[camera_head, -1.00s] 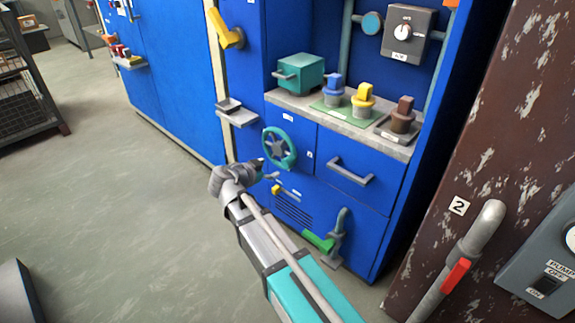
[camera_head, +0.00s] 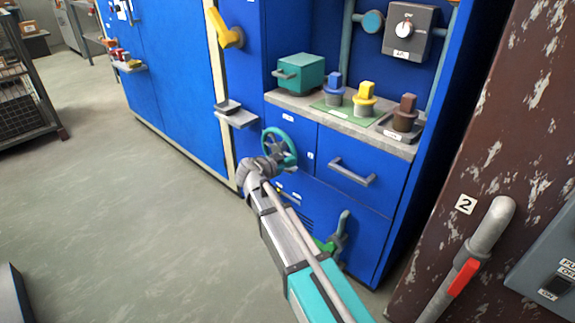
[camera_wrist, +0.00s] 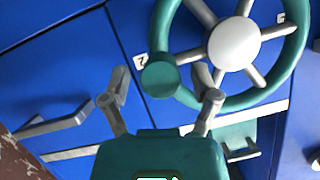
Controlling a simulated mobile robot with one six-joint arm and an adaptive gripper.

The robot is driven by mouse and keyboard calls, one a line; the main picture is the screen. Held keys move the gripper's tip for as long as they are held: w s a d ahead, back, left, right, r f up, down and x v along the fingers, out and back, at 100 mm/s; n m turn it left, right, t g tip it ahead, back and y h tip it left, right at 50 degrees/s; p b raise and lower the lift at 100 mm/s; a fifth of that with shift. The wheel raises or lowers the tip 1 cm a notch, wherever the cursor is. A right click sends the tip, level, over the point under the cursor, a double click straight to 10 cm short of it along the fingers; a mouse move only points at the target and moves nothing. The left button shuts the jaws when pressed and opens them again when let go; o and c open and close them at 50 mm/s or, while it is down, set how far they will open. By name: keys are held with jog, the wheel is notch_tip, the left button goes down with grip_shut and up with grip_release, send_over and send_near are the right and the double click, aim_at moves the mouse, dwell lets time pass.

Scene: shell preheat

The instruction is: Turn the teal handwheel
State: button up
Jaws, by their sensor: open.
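The teal handwheel (camera_head: 291,139) is mounted on the front of the blue cabinet. In the wrist view its teal rim (camera_wrist: 296,48), pale hub (camera_wrist: 234,43) and spokes fill the upper right. A round teal knob (camera_wrist: 160,80) sticks out from the rim at its lower left. My gripper (camera_wrist: 164,83) is open, with one finger to each side of the knob in the picture. I cannot tell whether a finger touches it. In the head view my gripper (camera_head: 277,166) is at the lower part of the wheel, partly hidden by my wrist.
A grey drawer handle (camera_head: 352,172) is right of the wheel. A small shelf (camera_head: 237,118) juts out at its upper left. The counter above holds a teal box (camera_head: 301,74) and several knobbed pieces. Open floor lies left.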

grip_shut()
jog(key=shift+d, duration=0.2)
dwell(0.3)
